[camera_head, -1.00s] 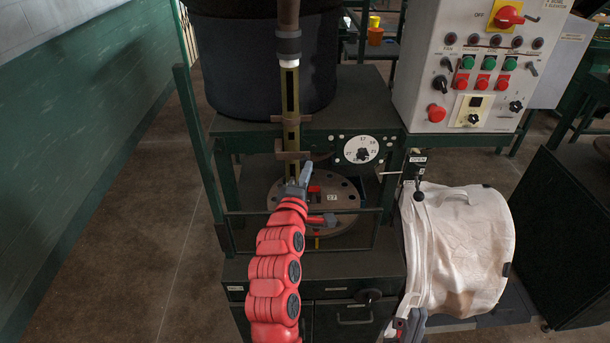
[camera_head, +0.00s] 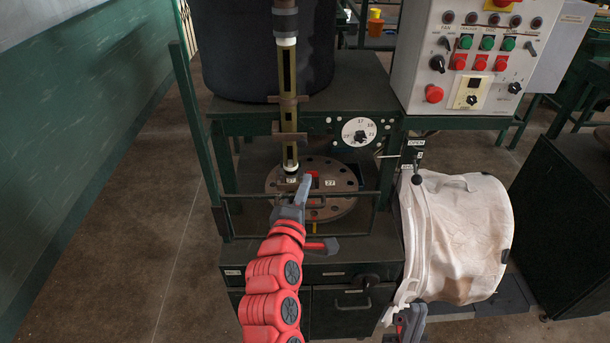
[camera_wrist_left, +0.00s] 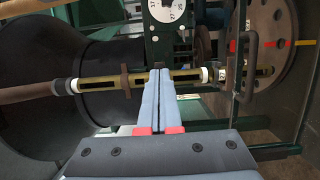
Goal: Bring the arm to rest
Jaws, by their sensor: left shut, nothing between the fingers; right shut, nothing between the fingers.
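My left arm comes up red from the bottom in the head view. Its grey gripper (camera_head: 303,188) is shut and empty, in front of the green machine frame and near the round drilled plate (camera_head: 340,210). In the left wrist view the two pale fingers (camera_wrist_left: 159,75) lie together. The brass-coloured slotted tube (camera_wrist_left: 106,84) shows behind their tips; I cannot tell the gap. My right gripper (camera_head: 411,318) shows only partly at the bottom edge, shut, below the white bulk bag (camera_head: 465,240).
The slotted tube (camera_head: 288,95) hangs over the drilled plate. A horizontal green bar (camera_head: 245,197) crosses in front of the plate. A grey control box (camera_head: 420,80) stands at upper right, a dark cabinet (camera_head: 560,230) at right. Open floor (camera_head: 120,250) lies to the left.

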